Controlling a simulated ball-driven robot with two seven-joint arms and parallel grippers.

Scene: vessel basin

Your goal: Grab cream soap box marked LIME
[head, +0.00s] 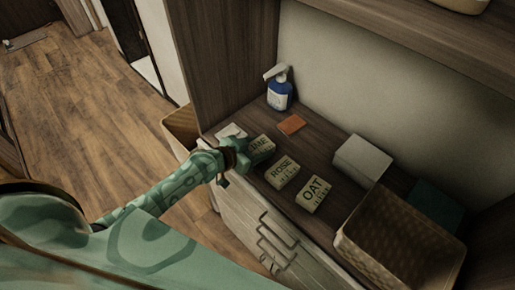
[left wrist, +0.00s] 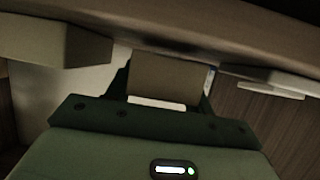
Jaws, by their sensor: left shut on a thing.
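The cream soap box marked LIME (head: 262,143) is on the dark wooden counter, left of the other soap boxes in the head view. My left gripper (head: 250,155) is shut on it and covers part of its label and side. In the left wrist view, a tan block-like face, likely this box (left wrist: 165,77), sits between the dark fingers. Whether the box touches the counter cannot be told. My right gripper is not in view.
Cream boxes marked ROSE (head: 282,173) and OAT (head: 313,194) stand close to the right. A blue spray bottle (head: 280,92), orange block (head: 291,125), white box (head: 362,160) and wicker basket (head: 354,239) are also on the counter.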

